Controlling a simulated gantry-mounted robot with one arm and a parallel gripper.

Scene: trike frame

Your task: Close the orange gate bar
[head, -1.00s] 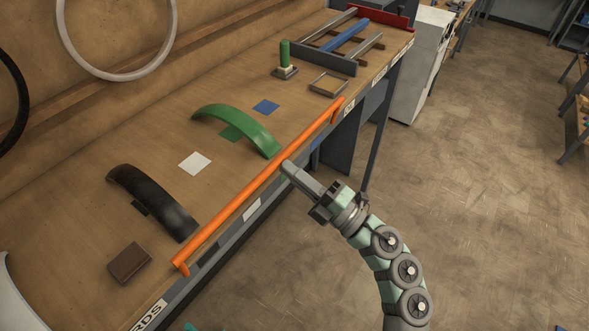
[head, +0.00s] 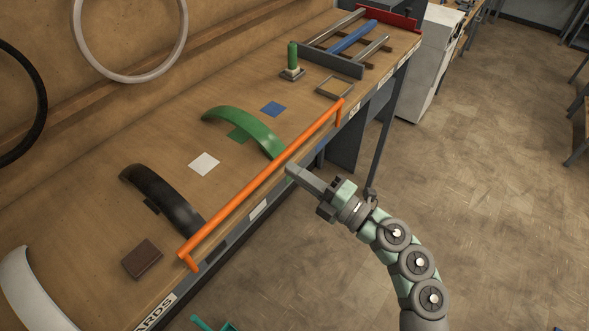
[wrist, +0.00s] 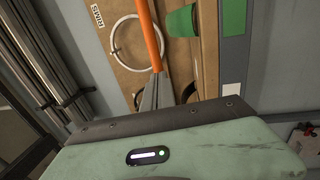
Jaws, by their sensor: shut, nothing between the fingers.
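The orange gate bar (head: 240,195) runs along the front edge of the workbench, carried on a short leg at each end. It stands raised above the edge and crosses in front of the green fender's near end. My gripper (head: 291,171) is shut and empty, on the aisle side of the bar near its middle. Its fingertips appear to touch the bar, though the exact contact is hard to tell. In the wrist view the bar (wrist: 150,36) runs up from the tips of the fingers (wrist: 155,88).
On the bench (head: 110,225) lie a green fender (head: 245,121), a black fender (head: 160,196), a white fender (head: 28,290) and a brown block (head: 142,258). A green post (head: 292,57) and a rail frame (head: 350,40) stand at the far end. The floor (head: 490,190) at right is clear.

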